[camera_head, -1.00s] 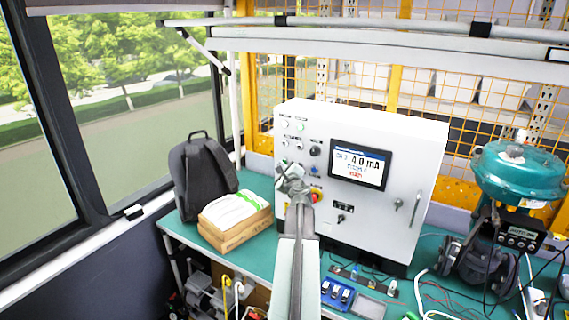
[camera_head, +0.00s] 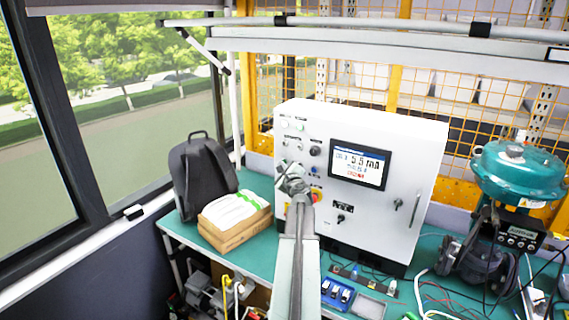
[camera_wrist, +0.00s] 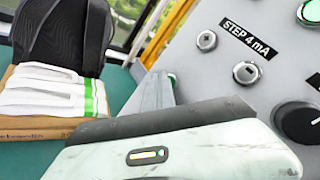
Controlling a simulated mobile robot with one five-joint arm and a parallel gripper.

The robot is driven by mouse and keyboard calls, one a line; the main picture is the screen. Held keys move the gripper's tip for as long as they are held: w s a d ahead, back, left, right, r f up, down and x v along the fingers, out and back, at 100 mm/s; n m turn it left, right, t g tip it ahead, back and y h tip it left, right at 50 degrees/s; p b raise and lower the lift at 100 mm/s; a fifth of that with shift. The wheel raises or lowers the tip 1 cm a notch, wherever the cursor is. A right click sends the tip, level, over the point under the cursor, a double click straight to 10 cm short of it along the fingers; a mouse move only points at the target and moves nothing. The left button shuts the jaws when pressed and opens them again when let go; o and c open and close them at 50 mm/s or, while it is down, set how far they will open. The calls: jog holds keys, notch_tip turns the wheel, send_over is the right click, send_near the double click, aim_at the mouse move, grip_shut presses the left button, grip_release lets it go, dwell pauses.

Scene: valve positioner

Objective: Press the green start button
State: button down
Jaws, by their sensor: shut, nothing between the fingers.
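The white control cabinet (camera_head: 385,215) stands on the green bench in the head view, with lamps, buttons and knobs on its left side. My gripper (camera_head: 283,168) is shut and empty, in front of the lower left of this panel, left of a blue button (camera_head: 316,170). A small green patch (camera_head: 283,161) shows at the gripper's tip; I cannot tell whether it is the green start button or whether the tip touches it. In the wrist view my gripper (camera_wrist: 158,90) points at the panel. A lit green round (camera_wrist: 312,12) shows at the upper right there.
The cabinet's screen (camera_head: 360,164) seems to read 5.5 mA. A red knob (camera_head: 315,196) lies just right of my gripper. A black backpack (camera_head: 202,175) and a carton with white packs (camera_head: 235,218) stand left of the cabinet. A teal valve actuator (camera_head: 518,170) stands at the right.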

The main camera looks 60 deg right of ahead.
jog(key=shift+a, duration=0.65)
jog(key=shift+a, duration=0.1)
jog(key=a, duration=0.4)
jog(key=shift+a, duration=0.4)
